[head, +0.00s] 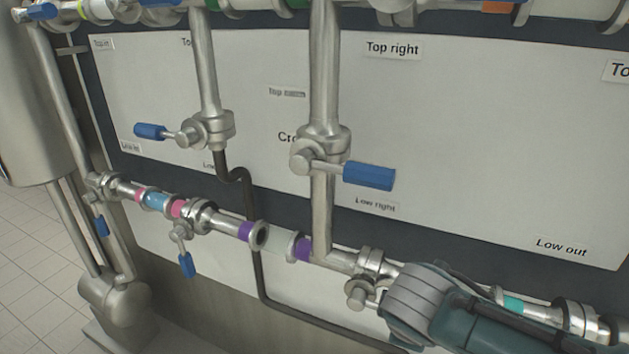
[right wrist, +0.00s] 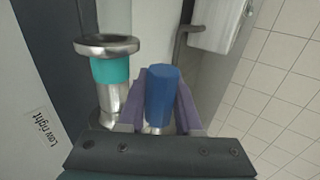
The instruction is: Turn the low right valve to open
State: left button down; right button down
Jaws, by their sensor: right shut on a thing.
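The low right valve (head: 363,283) sits on the lower metal pipe in the head view, below the "Low right" label (head: 376,205). Its blue handle (right wrist: 162,93) shows in the right wrist view, pointing away from the camera roughly alongside the pipe with the teal band (right wrist: 110,70). My right gripper (right wrist: 162,104) is shut on this handle, with a purple finger on each side. In the head view my right arm (head: 440,305) covers the handle and the gripper's fingers. My left gripper is in neither view.
Other blue-handled valves sit close by: the cross valve (head: 312,158) above, another upper valve (head: 200,132), and a low one (head: 185,228) to the left. A dark hose (head: 255,250) runs behind the lower pipe. Tiled floor (right wrist: 275,90) lies clear at right in the wrist view.

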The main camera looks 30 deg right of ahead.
jog(key=c, duration=0.6)
grip_release()
